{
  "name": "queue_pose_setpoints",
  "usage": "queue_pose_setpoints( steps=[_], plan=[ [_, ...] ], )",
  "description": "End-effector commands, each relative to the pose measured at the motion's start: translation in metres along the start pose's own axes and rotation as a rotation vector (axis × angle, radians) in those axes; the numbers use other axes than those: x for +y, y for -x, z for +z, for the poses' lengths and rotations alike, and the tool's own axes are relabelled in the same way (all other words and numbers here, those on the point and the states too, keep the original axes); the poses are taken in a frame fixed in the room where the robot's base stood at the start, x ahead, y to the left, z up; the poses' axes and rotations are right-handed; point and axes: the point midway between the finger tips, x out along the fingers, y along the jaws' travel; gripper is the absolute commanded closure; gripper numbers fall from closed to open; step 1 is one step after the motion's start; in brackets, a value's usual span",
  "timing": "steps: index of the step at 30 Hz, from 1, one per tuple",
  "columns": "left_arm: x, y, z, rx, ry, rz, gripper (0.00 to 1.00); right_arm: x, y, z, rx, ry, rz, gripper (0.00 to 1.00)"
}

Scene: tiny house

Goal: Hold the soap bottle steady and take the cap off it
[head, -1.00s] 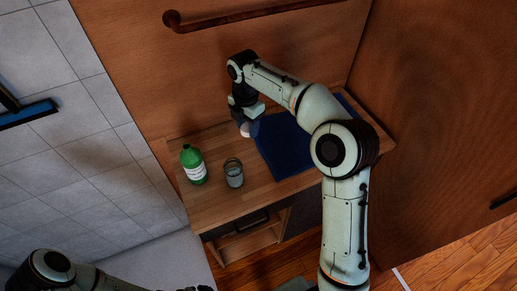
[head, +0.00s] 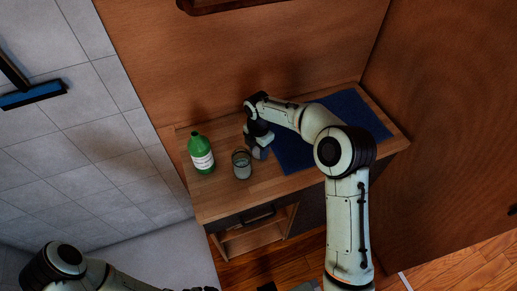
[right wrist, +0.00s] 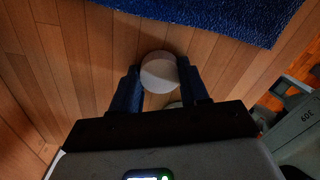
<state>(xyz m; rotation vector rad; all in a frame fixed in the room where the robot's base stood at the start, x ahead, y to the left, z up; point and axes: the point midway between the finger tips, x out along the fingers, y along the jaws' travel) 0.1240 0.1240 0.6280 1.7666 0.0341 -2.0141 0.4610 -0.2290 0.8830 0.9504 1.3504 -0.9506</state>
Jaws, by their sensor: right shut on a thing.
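The green soap bottle (head: 201,155) with a white label stands upright at the left of the small wooden table in the head view. Its top looks green; I cannot tell whether a separate cap is on it. My right gripper (head: 259,152) is low over the tabletop, right of the bottle and apart from it. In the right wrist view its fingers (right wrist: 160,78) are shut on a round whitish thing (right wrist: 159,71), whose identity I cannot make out.
A glass (head: 241,164) stands between the bottle and my right gripper. A blue mat (head: 350,118) covers the table's right part and also shows in the right wrist view (right wrist: 215,18). The wooden tabletop (head: 215,205) is bare at the front left. Wooden walls close in behind and right.

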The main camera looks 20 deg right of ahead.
Motion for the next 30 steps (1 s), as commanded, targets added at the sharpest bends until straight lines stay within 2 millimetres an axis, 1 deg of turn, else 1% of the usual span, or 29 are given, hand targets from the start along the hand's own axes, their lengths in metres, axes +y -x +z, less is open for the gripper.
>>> queue_pose_setpoints(
  steps=[7,11,12,13,14,23,26,29,30],
  plan=[
    [0.000,0.000,0.000,0.000,0.000,0.000,0.03,0.000,0.000,0.000,0.000,0.000,0.000,0.92],
    [0.000,0.000,0.000,0.000,0.000,0.000,0.03,0.000,-0.004,0.000,0.000,0.000,0.000,0.92],
    [0.000,0.000,0.000,0.000,0.000,0.000,0.03,0.000,-0.003,0.000,0.000,-0.001,0.000,0.43],
    [0.000,0.000,0.000,0.000,0.000,0.000,0.03,0.000,-0.003,0.000,0.000,-0.001,0.000,0.33],
    [0.000,0.000,0.000,0.000,0.000,0.000,0.03,0.000,-0.003,0.000,0.000,-0.001,0.000,0.30],
    [0.000,0.000,0.000,0.000,0.000,0.000,0.03,0.000,-0.001,0.000,-0.001,0.000,0.001,0.30],
    [0.001,0.002,-0.001,0.001,0.000,0.000,0.03,0.001,0.007,0.001,-0.002,0.000,0.003,0.30],
    [0.002,0.004,-0.002,0.003,-0.001,0.001,0.03,0.001,0.024,0.001,-0.002,0.000,0.004,0.30],
    [0.003,0.005,-0.002,0.004,-0.001,0.001,0.03,0.002,0.033,0.001,-0.003,-0.001,0.006,0.30]
  ],
)
